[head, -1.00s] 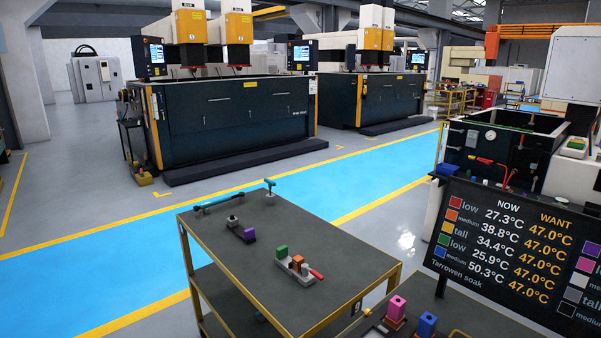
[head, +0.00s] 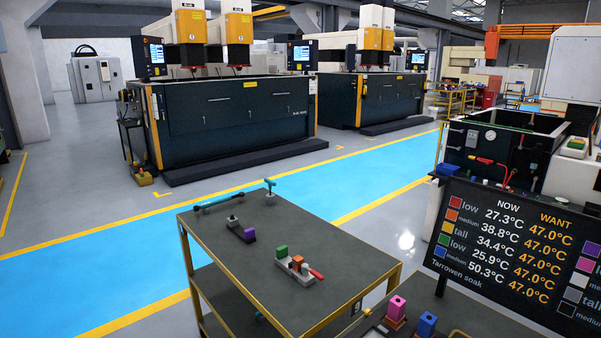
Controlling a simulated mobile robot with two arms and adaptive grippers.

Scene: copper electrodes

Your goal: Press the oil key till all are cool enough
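A dark board (head: 505,255) at the right lists temperatures under NOW and WANT. It reads red low 27.3°C, orange medium 38.8°C, yellow tall 34.4°C, green low 25.9°C and blue medium 50.3°C. Each visible WANT value is 47.0°C. The board's right part is cut off by the frame edge. A pink block (head: 397,307) and a blue block (head: 427,324) stand on the bench below. A green block (head: 281,252) and an orange block (head: 297,262) sit in a grey holder on the cart. I cannot make out an oil key. Neither of my grippers is in view.
The grey-topped cart (head: 330,243) with yellow posts stands in front. A purple block (head: 249,236) lies in a dark holder on it. A dark tank (head: 499,146) with a gauge is behind the board. A blue floor lane runs behind the cart and is clear.

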